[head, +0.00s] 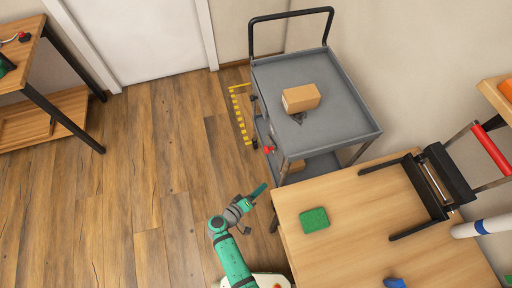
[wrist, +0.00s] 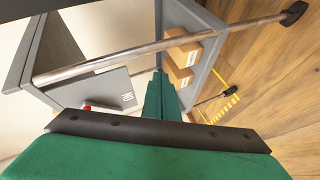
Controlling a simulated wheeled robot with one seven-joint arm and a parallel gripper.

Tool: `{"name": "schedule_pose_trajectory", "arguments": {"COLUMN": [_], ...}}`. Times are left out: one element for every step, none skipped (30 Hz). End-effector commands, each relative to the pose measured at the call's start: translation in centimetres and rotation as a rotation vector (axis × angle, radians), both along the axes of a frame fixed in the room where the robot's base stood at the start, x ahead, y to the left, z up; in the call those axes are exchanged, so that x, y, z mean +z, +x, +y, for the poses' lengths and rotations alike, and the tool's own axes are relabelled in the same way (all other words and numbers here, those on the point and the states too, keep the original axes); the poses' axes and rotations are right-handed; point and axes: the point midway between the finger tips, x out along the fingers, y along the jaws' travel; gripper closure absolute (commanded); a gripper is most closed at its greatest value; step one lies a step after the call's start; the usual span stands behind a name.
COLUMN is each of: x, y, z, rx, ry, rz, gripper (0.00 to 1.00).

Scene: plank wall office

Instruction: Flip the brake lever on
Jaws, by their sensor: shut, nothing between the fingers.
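The grey cart (head: 340,113) stands beside the wall. A small red-tipped lever (head: 268,149) shows at its near left side, low on the frame; I take it for the brake lever. A red tip also shows in the wrist view (wrist: 87,108), left of my fingers and partly hidden by my gripper's body. Its exact position is too small to tell. My gripper (head: 263,187) is shut and empty, in front of the cart and apart from the lever in the head view. In the wrist view my green fingers (wrist: 160,92) are together, pointing toward the cart's lower shelf.
A cardboard box (head: 301,98) lies on the cart's top, and boxes (wrist: 182,53) sit on a lower shelf. A wooden table (head: 350,235) with a green sponge-like block (head: 314,220) stands close right of my gripper. Yellow floor marking (head: 240,115) lies left of the cart.

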Motion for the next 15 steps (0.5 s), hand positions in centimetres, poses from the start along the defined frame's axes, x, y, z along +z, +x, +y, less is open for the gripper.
{"name": "schedule_pose_trajectory", "arguments": {"x": [1.5,2.5,3.9,4.9,6.0,7.4,8.4,9.4,10.6,11.4,12.2,12.9,13.5,13.9,14.3], "y": [2.0,2.9,4.0,4.7,5.3,6.1,6.6,7.0,7.4,7.6,7.8,8.0,8.1,8.2,8.2], "z": [1.4,2.0,3.0,3.7,4.5,5.5,6.3,7.0,7.9,8.5,9.1,9.7,10.1,10.4,10.8], "rx": [-0.011,-0.021,-0.035,-0.045,-0.053,-0.064,-0.072,-0.080,-0.089,-0.096,-0.100,-0.107,-0.112,-0.115,-0.118], "ry": [-0.050,-0.080,-0.120,-0.147,-0.173,-0.203,-0.223,-0.240,-0.262,-0.276,-0.287,-0.300,-0.307,-0.313,-0.320], "rz": [-0.048,-0.080,-0.125,-0.158,-0.193,-0.237,-0.270,-0.303,-0.341,-0.368,-0.393,-0.420,-0.438,-0.453,-0.469], "gripper": [1.00,1.00,1.00,1.00,1.00,1.00,1.00,1.00,1.00,1.00,1.00,1.00,1.00,1.00,1.00]}}
